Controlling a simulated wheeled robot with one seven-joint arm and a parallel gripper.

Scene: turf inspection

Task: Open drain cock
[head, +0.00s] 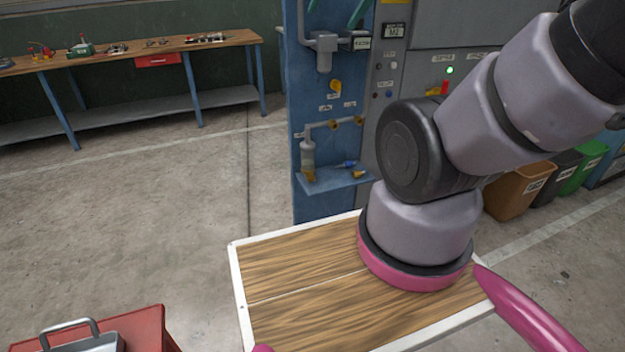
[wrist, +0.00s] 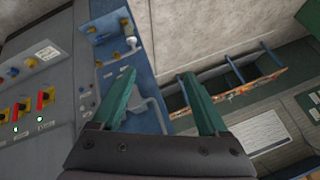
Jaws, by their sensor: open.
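My gripper (head: 337,8) is at the top edge of the head view, with green fingers in front of the upper part of a blue panel (head: 300,90). In the wrist view my gripper (wrist: 157,75) is open, its fingers apart and nothing held. A grey filter unit (head: 325,52) is on the panel just below the fingers. Lower down are a yellow knob (head: 335,86), a pipe with brass fittings (head: 333,124) and a pale bowl (head: 308,155). I cannot tell which of these fittings is the drain cock.
A grey control cabinet (head: 440,28) adjoins the panel on the right. A small blue shelf (head: 325,180) juts from the panel's lower part. Bins (head: 520,190) stand right, a workbench (head: 130,53) back left, a red cart (head: 140,325) front left. Open floor lies between.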

